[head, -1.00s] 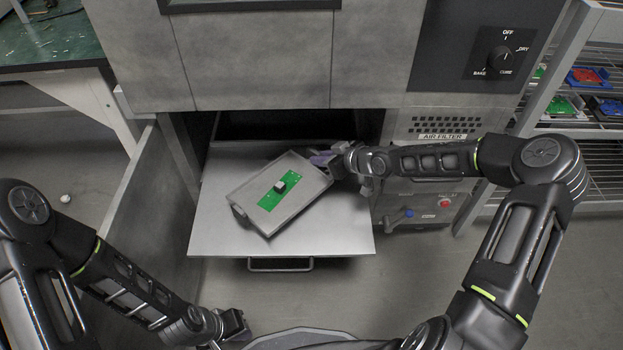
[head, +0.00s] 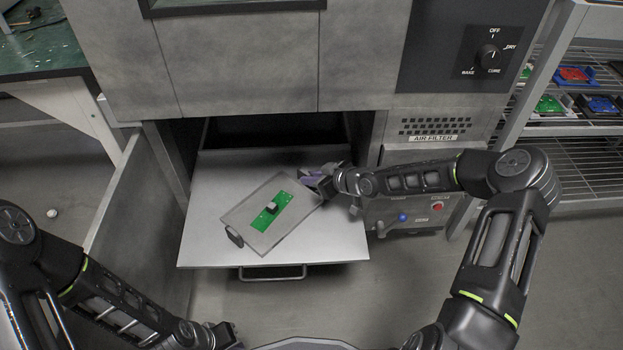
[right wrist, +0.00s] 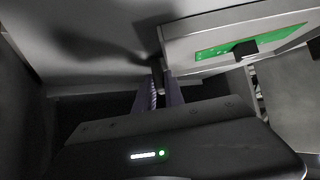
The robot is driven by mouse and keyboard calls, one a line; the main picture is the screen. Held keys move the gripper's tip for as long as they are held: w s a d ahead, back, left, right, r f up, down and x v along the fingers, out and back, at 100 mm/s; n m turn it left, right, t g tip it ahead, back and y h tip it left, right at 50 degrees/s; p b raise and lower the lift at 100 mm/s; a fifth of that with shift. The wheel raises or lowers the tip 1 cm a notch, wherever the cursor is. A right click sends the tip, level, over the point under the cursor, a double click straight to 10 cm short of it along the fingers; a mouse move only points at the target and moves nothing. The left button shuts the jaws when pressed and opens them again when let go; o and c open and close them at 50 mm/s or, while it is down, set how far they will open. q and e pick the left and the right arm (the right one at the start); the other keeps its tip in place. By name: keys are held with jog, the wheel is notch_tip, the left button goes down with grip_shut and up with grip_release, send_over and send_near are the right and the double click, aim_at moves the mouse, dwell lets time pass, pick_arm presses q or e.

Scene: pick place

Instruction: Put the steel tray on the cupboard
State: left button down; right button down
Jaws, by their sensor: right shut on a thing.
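The steel tray (head: 240,211) is a shallow grey tray set at an angle, with a green circuit board (head: 283,203) in it carrying a small dark block. It is over the pulled-out metal shelf (head: 340,235); I cannot tell whether it touches it. My right gripper (head: 318,180) is shut on the tray's right end. In the right wrist view the fingers (right wrist: 160,88) meet the edge of the tray (right wrist: 205,35). My left gripper (head: 226,336) is low at the front, away from the tray, its jaws unclear. The grey cabinet (head: 240,65) stands behind the shelf.
An open door panel (head: 140,215) stands left of the shelf. A knob panel (head: 475,60) and an air-filter grille (head: 435,126) are at the right. A wire rack (head: 590,150) with coloured trays is further right. A green-topped bench (head: 40,45) is at the upper left.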

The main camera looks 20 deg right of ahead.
jog(key=shift+r, duration=0.1)
jog(key=c, duration=1.4)
grip_release()
jog(key=shift+f, duration=0.2)
jog(key=shift+c, duration=0.2)
jog(key=shift+r, duration=0.25)
jog(key=shift+s+d+r, duration=0.15)
jog(key=shift+s+d, duration=0.1)
jog(key=p+v, duration=0.4)
jog(key=v, duration=0.7)
